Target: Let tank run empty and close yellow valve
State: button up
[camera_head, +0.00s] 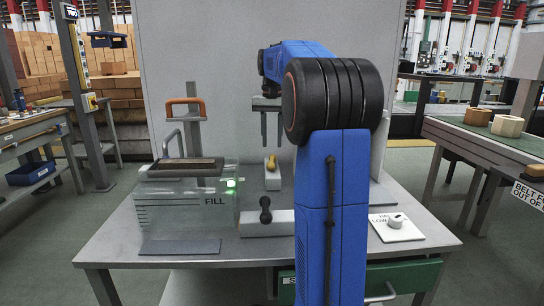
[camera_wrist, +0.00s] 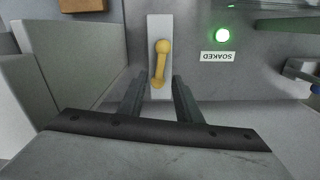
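The yellow valve (camera_head: 271,162) is a small yellow lever on a pale block on the bench. In the wrist view the yellow valve (camera_wrist: 161,62) lies lengthwise along its pale plate. My gripper (camera_head: 265,143) points down above the valve, with its two fingers apart and nothing visible between them. In the wrist view my gripper (camera_wrist: 158,78) has one finger on each side of the plate; I cannot tell any contact. The clear tank (camera_head: 185,212), marked FILL, stands at left; its liquid level cannot be made out.
A black-handled valve (camera_head: 265,208) stands nearer on another pale block. A white dial (camera_head: 396,221) is at right. An orange-handled stand (camera_head: 186,108) rises behind the tank.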

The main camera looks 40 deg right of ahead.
aim_at(272, 158)
notch_tip(272, 158, down, 6)
jog(key=shift+f, duration=0.25)
jog(key=shift+c, duration=0.3)
grip_shut()
